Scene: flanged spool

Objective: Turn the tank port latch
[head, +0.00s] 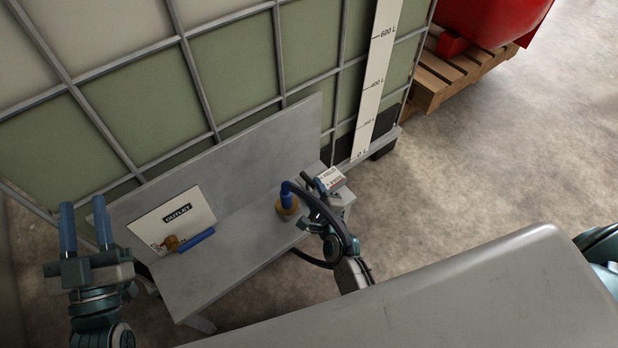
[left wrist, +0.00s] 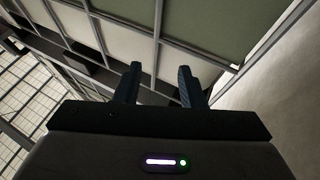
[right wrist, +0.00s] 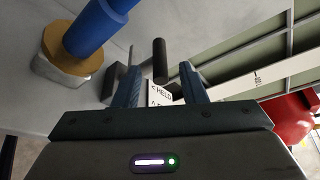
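The latch, a dark handle (right wrist: 160,52) beside a white label block (right wrist: 160,94) reading "HELD", is at the right end of the grey bench; the label block also shows in the head view (head: 332,180). My right gripper (right wrist: 160,76) is open. The dark handle appears between its fingertips in the right wrist view, with gaps on both sides; I cannot tell whether it is within their reach. My right gripper is partly hidden in the head view by a hose. My left gripper (head: 84,205) is open and empty, left of the bench. It is also open in the left wrist view (left wrist: 158,72).
A blue fitting with a brass collar (head: 287,205) stands on the bench (head: 235,255), close to my right gripper. A dark hose (head: 332,211) curves from it. An "OUTLET" plate (head: 190,222) and blue-handled brass valve (head: 197,240) are at left. The caged tank (head: 240,65) stands behind.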

